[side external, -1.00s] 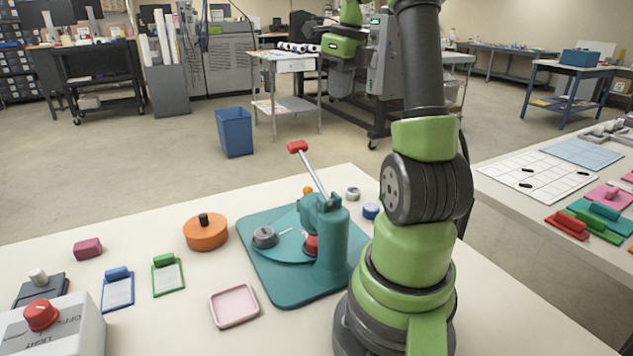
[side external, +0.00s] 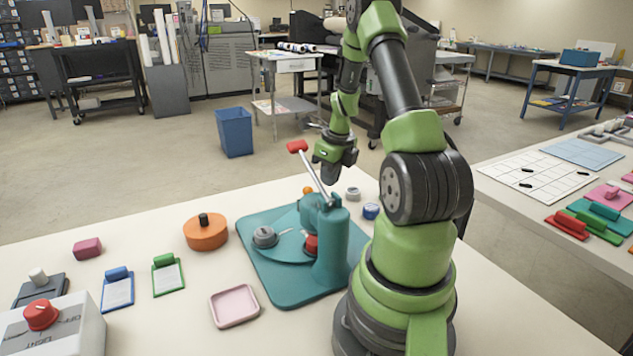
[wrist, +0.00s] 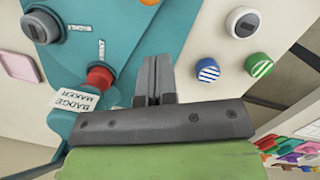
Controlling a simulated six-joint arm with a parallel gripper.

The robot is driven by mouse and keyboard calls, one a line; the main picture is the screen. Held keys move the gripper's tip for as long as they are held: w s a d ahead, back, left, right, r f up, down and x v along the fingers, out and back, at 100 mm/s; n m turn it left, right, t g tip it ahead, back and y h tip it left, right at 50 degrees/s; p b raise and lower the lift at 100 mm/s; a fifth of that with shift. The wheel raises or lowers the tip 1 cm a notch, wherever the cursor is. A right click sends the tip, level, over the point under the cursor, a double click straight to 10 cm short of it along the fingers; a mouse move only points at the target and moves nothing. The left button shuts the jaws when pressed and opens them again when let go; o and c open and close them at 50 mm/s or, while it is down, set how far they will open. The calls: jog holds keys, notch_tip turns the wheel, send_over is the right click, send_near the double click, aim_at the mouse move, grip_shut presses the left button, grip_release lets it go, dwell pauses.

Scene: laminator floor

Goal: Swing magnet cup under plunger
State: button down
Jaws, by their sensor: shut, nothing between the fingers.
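The teal badge maker (side external: 290,285) stands on the table with an upright post and a raised lever with a red grip (side external: 297,146). Its swing plate carries a grey cup (side external: 265,237) out to the left; the cup also shows in the wrist view (wrist: 40,26). A red round part (side external: 311,245) sits close to the post, partly hidden by it; the wrist view shows it too (wrist: 99,76). My gripper (side external: 331,174) is shut and empty above the table, behind the badge maker.
Grey (wrist: 242,22), blue-striped (wrist: 207,70) and green (wrist: 259,65) round pieces lie beside the base. An orange drum (side external: 205,234) and a pink tray (side external: 234,306) stand left and in front. A control box (side external: 60,325) is at front left.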

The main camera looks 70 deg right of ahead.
jog(key=shift+w+d+f, duration=0.3)
jog(key=shift+w+f, duration=0.4)
jog(key=shift+w, duration=0.2)
jog(key=shift+w+d+f, duration=0.3)
jog(key=shift+w+f, duration=0.4)
jog(key=shift+w, duration=0.15)
